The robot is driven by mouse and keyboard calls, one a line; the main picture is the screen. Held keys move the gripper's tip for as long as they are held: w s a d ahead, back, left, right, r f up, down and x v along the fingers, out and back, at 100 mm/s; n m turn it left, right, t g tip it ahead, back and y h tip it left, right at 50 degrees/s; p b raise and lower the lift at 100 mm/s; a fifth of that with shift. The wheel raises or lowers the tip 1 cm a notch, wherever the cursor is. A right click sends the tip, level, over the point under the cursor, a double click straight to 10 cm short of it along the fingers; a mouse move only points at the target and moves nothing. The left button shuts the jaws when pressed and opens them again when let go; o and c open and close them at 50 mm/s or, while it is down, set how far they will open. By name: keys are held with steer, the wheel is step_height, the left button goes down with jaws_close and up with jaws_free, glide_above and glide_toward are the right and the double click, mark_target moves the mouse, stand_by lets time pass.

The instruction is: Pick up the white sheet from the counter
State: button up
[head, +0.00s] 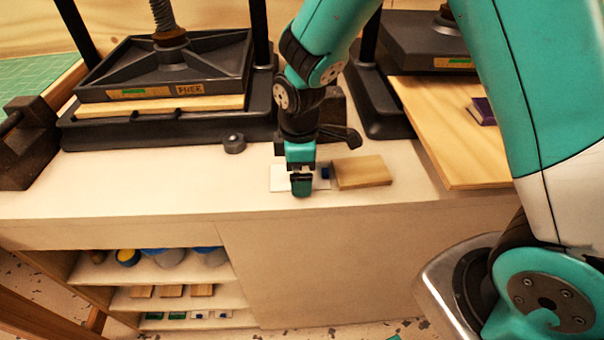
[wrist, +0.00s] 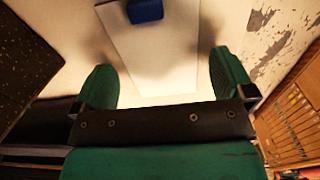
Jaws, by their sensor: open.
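The white sheet (head: 280,178) lies flat on the counter (head: 130,190) near its front edge. My gripper (head: 301,188) hangs over it, pointing down, and hides its middle in the head view. A small dark blue piece (head: 325,173) is at the sheet's right end. In the wrist view the sheet (wrist: 155,55) shows between and beyond my two green fingers, with the blue piece (wrist: 145,11) on its far part. My gripper (wrist: 163,75) is spread wide, with nothing held between the fingers. The gap between fingertips and sheet is hard to judge.
A wooden block (head: 361,173) lies just right of the sheet. A small dark knob (head: 234,144) sits to the left. Black presses (head: 170,75) stand behind, and a wooden board (head: 455,130) is at right. The front-left counter top is clear; shelves (head: 170,297) are below.

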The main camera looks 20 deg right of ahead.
steer(key=shift+f, duration=0.2)
steer(key=c, duration=0.8)
steer(key=shift+r, duration=0.1)
steer(key=shift+c, duration=0.2)
